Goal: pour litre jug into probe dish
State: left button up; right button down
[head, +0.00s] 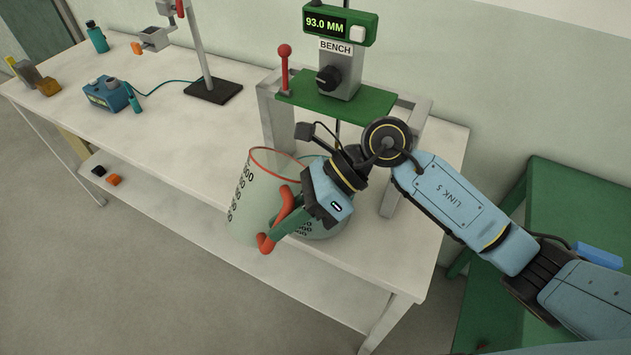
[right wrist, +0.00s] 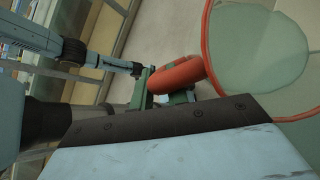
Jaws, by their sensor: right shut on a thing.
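The litre jug (head: 245,190) is a tall clear vessel with a red rim and black graduations, at the bench's front edge in the head view. It leans slightly right, and its red rim shows at the right of the right wrist view (right wrist: 206,45). My right gripper (head: 281,222) is shut on its red handle (head: 265,243), which also shows in the wrist view (right wrist: 178,76). A clear rounded vessel with dark markings, seemingly the probe dish (head: 325,226), is behind my right gripper and largely hidden by it. I cannot tell whether liquid is flowing. My left gripper is not in view.
A green bench stand (head: 345,98) with a 93.0 MM display rises behind the dish. A red lever (head: 284,68) stands at its left. The bench middle is clear.

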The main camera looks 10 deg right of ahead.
jog(key=shift+w+d+f+g+y+b, duration=0.3)
jog(key=shift+f+g+y+b, duration=0.1)
jog(key=shift+y+b, duration=0.3)
dwell(0.6)
jog(key=shift+w+d+m+g+y+b, duration=0.2)
jog(key=shift+d+m+g+y+b, duration=0.25)
jog(key=shift+y, duration=0.25)
dwell(0.8)
jog(key=shift+a+r, duration=0.1)
jog(key=shift+r, duration=0.15)
jog(key=shift+g+y, duration=0.35)
jog(key=shift+y, duration=0.55)
jog(key=shift+w+d+r+p, duration=0.1)
jog(key=shift+d+r+p, duration=0.05)
jog(key=shift+r+p, duration=0.75)
jog(key=shift+w+d+r+p, duration=0.1)
jog(key=shift+r+p, duration=0.6)
jog(key=shift+r, duration=0.4)
jog(key=shift+w+d+r+p, duration=0.1)
jog(key=shift+d+r+p, duration=0.05)
jog(key=shift+r+p, duration=0.75)
dwell(1.1)
